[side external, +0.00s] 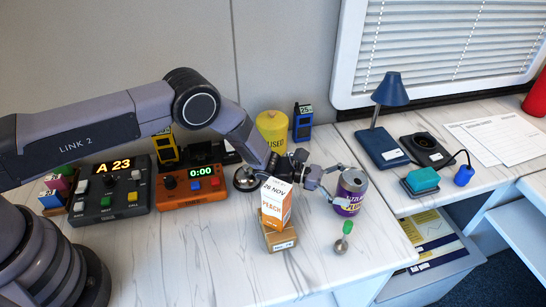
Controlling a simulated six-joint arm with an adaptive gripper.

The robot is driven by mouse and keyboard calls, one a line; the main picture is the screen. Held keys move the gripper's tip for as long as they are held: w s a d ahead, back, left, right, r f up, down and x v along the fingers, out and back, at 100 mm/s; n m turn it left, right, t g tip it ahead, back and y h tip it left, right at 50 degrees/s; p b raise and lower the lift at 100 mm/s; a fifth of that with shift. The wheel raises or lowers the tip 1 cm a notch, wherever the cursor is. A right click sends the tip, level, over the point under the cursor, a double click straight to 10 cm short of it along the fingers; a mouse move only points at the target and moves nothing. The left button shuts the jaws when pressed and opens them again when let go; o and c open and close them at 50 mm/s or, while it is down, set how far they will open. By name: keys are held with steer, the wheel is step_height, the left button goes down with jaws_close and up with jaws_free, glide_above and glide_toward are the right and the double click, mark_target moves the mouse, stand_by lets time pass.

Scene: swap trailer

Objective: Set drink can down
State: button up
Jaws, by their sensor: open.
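The drink can (350,193) is purple with yellow lettering and a silver top. It stands upright, or nearly so, on the white marbled counter (225,262), close to its right edge. My gripper (337,186) reaches in from the left at low height, and its open fingers are at the can's left side and top. Whether a finger touches the can is too small to tell. The can's left edge is partly covered by the fingers.
A green-handled stamp (344,238) is in front. The front counter is clear.

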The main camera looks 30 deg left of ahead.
steer(key=shift+s+a, duration=0.15)
steer(key=shift+a, duration=1.05)
step_height(320, 180, up, 7)
steer(key=shift+f, duration=0.1)
steer(key=s+a+r+m+g+y, duration=0.2)
steer(key=s+a+r+m, duration=0.2)
steer(key=r, duration=0.4)
steer(key=s+a+r+m+g+y, duration=0.15)
steer(key=s+a+r+m, duration=0.25)
steer(key=r, duration=0.4)
steer(key=s+a+r+m+g+y, duration=0.15)
steer(key=s+a+r+m, duration=0.25)
steer(key=r, duration=0.4)
steer(key=s+a+r+m+t+y, duration=0.2)
steer(key=s+a+y, duration=0.4)
steer(key=s+a, duration=0.5)
steer(key=s+a+r+m+t+y, duration=0.2)
steer(key=s+a+m+t+y, duration=0.3)
steer(key=s+a, duration=0.6)
steer(key=a+m+y, duration=0.1)
steer(key=a, duration=0.2)
steer(key=shift+s+a+r+y, duration=0.15)
steer(key=shift+s+a+y, duration=0.1)
steer(key=shift+y, duration=0.05)
